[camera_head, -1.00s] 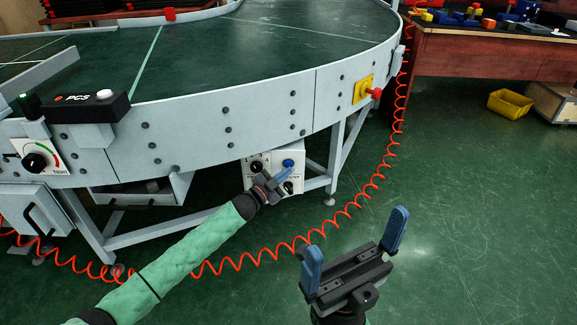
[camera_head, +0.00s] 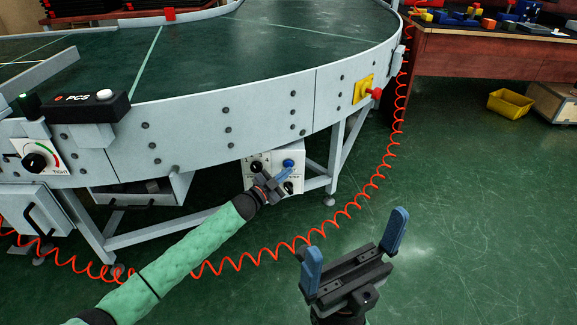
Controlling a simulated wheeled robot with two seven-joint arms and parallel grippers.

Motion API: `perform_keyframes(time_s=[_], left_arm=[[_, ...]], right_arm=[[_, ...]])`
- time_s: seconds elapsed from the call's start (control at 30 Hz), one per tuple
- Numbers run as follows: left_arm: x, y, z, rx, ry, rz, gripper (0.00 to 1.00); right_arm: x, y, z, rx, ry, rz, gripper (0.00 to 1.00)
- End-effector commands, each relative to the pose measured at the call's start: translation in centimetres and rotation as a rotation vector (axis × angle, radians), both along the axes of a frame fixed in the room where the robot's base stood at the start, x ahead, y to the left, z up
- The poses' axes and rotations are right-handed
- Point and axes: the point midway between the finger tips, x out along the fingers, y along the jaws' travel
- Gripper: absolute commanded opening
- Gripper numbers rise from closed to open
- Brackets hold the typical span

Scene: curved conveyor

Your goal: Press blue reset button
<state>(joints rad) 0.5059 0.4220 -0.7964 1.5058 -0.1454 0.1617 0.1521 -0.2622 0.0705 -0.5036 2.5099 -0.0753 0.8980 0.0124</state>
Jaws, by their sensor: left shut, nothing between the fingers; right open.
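The blue reset button (camera_head: 289,163) is a round blue knob on the upper right of a white control box (camera_head: 254,158) under the conveyor's curved side. Black knobs sit beside and below it on the same box. My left gripper (camera_head: 283,174) is shut and empty, its blue fingertips just below the button in the picture. I cannot tell whether they touch it. The gripper hides part of the box's lower face. My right gripper (camera_head: 354,255) is open and empty over the floor at the lower right, its two blue fingers wide apart.
The curved conveyor (camera_head: 240,60) fills the upper left. A yellow box with a red knob (camera_head: 366,90) is on its side. A coiled red hose (camera_head: 383,168) hangs to the floor. A yellow bin (camera_head: 510,104) stands at the right.

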Motion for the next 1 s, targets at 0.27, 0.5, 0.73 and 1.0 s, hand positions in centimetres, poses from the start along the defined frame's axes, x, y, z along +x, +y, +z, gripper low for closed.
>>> perform_keyframes(time_s=[0.27, 0.5, 0.73, 1.0], left_arm=[[0.00, 0.00, 0.00, 0.000, 0.000, 0.000, 0.00], [0.36, 0.00, 0.13, 0.000, 0.000, 0.000, 0.00], [0.85, 0.01, 0.04, 0.000, 0.000, 0.000, 0.00], [0.84, 0.00, 0.04, 0.000, 0.000, 0.000, 0.00]], right_arm=[[0.02, 0.00, 0.11, 0.000, -0.004, 0.000, 1.00], [0.05, 0.00, 0.46, 0.000, -0.008, 0.000, 1.00], [0.05, 0.00, 0.65, 0.000, -0.008, 0.000, 1.00], [0.01, -0.01, 0.45, 0.000, -0.001, 0.000, 1.00]])
